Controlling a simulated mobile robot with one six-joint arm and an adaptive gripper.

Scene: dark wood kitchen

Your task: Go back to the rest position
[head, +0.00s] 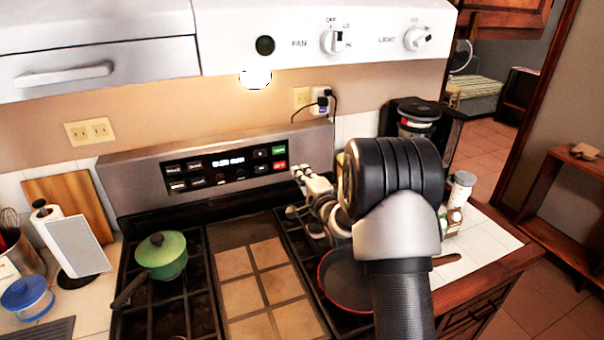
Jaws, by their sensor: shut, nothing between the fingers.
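My gripper (299,173) is small in the head view, right of centre, in front of the right end of the stove's control panel (225,168). It is shut and empty. My arm rises from the bottom right and hides part of the gripper's wrist and part of the stove behind it. The gripper appears above the right burners, apart from the pans; its exact height is hard to tell.
A green lidded pot (162,256) sits on the left burners. A dark red-rimmed pan (345,282) sits on the right burners, partly behind my arm. A coffee maker (418,118) and a jar (461,189) stand at right. The white hood (240,35) overhangs the stove.

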